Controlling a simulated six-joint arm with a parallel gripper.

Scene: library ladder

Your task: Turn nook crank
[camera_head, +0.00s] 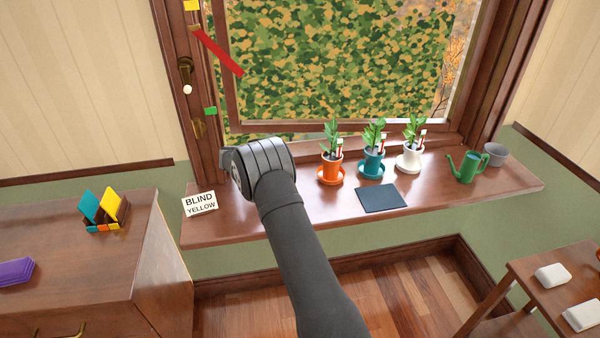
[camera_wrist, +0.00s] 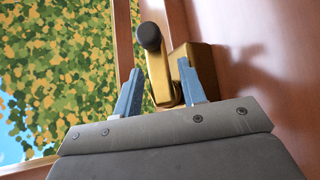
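In the wrist view a brass crank (camera_wrist: 158,75) with a dark round knob (camera_wrist: 149,37) stands out from a brass housing (camera_wrist: 196,62) on the brown window frame. My gripper (camera_wrist: 159,67) is open, its two pale blue fingers apart. The crank arm shows between them, and the right finger overlaps the housing. I cannot tell whether either finger touches. In the head view my gripper is hidden behind my arm's dark wrist. A brass fitting (camera_head: 199,128) low on the left window frame shows there; an upper brass crank (camera_head: 186,70) has a white knob (camera_head: 187,89).
A red bar (camera_head: 218,52) slants from the frame near a yellow tag (camera_head: 191,5); a green tag (camera_head: 210,111) sits lower. A sign (camera_head: 200,203) reads "BLIND YELLOW". An orange pot (camera_head: 330,168) and other plants stand right of my arm on the sill (camera_head: 320,224).

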